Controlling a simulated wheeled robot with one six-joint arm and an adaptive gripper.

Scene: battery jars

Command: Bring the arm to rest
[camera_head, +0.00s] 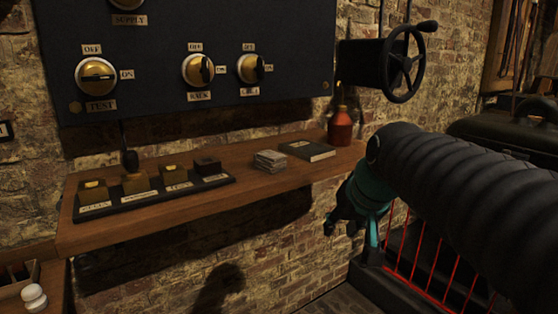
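My gripper (352,226) is teal and black and hangs at the end of my black ribbed arm (460,190), which reaches in from the right. The gripper is just in front of the right end of a wooden shelf (235,200), beside and below its front edge. Nothing is seen held in it. Its fingers are dark and partly turned away, so I cannot tell how far apart they are.
On the shelf stand a black tray (150,200) with several small labelled blocks, a grey stack (270,161), a dark book (306,150) and a red bottle (340,127). A dark panel with brass knobs (97,77) and a handwheel (404,65) are behind. Red bars (420,250) stand below my arm.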

